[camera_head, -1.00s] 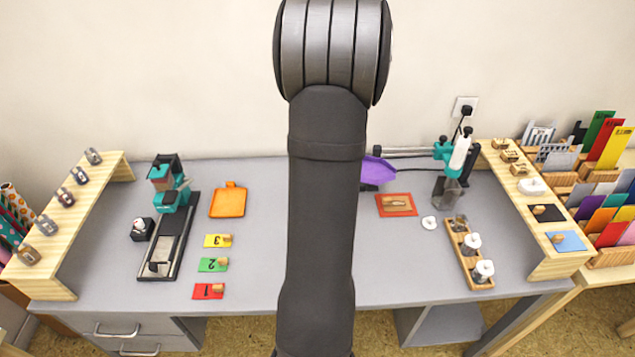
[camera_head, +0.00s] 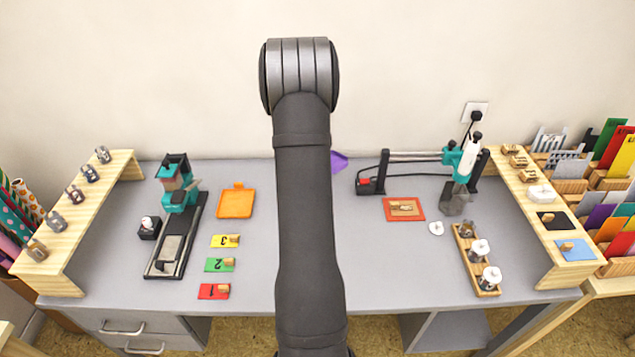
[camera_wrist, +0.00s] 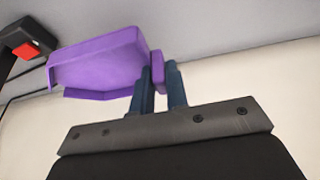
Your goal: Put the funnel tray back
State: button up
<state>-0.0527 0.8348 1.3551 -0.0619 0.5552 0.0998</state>
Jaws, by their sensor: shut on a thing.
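The purple funnel tray (camera_wrist: 98,62) is held by its small upright tab between the two dark blue fingers of my gripper (camera_wrist: 160,84) in the wrist view. The tray sticks out to the left of the fingers, clear of the desk as far as I can tell. In the head view only a purple corner of the funnel tray (camera_head: 339,161) shows, just right of my arm at the back of the desk. My arm hides my gripper and most of the tray there.
A teal-and-black press (camera_head: 179,190) and an orange tray (camera_head: 235,203) stand at the left. A framed device with a teal head (camera_head: 458,168) stands at the back right. A red pad (camera_head: 404,209) lies before it. The front middle desk (camera_head: 385,270) is clear.

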notch_tip(320, 180, down, 9)
jog(key=shift+r, duration=0.1)
dwell(0.3)
jog(key=shift+f, duration=0.2)
jog(key=o, duration=0.7)
jog(key=shift+o, duration=0.2)
jog(key=v, duration=1.2)
jog(key=shift+r, duration=0.2)
